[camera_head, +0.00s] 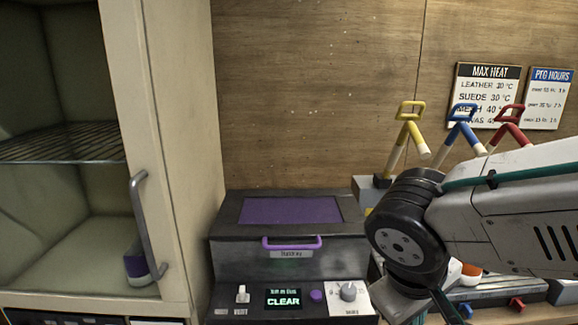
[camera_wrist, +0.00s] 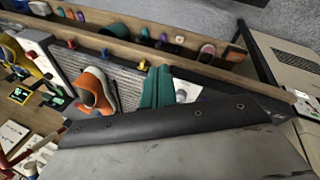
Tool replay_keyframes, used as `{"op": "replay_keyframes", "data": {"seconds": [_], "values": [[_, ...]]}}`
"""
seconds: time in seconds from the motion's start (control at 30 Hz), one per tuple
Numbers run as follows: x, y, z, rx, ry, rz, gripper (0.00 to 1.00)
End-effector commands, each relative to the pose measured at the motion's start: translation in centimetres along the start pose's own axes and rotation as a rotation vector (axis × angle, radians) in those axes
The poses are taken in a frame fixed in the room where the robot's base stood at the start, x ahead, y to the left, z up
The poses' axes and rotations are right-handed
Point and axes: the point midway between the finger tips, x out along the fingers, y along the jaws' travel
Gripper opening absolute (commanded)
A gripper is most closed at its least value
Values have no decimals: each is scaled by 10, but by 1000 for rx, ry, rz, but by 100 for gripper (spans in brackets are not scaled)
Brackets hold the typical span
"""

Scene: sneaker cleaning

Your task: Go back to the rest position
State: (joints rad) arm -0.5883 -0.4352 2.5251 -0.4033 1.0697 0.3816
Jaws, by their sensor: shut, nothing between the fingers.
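My arm comes in from the right in the head view, in front of the peg hooks and the wall. Its dark round joint is beside the purple-topped machine (camera_head: 290,209), and a grey wrist part hangs below it, cut by the lower frame edge. My gripper's fingers do not show in the head view, and I cannot make them out in the wrist view. The wrist view is tilted. A grey slab with a dark bolted edge fills its lower part; I cannot tell what it is. Behind it are an orange and white shoe (camera_wrist: 94,90) and a green piece (camera_wrist: 157,87).
The machine's display (camera_head: 283,299) reads CLEAR. Yellow (camera_head: 410,112), blue (camera_head: 463,115) and red (camera_head: 508,117) pegs stand behind my arm.

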Motion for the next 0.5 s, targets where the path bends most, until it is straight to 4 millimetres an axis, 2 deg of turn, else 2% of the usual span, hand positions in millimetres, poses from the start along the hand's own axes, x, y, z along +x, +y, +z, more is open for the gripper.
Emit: {"op": "replay_keyframes", "data": {"seconds": [0.03,0.1,0.2,0.33,0.5], "values": [[-3,12,18,27,-40,-54,0],[-8,19,39,48,-79,-135,0],[-17,27,61,113,-93,-238,0],[-27,38,78,261,-72,-312,0],[-30,57,88,389,-38,-302,0]]}}
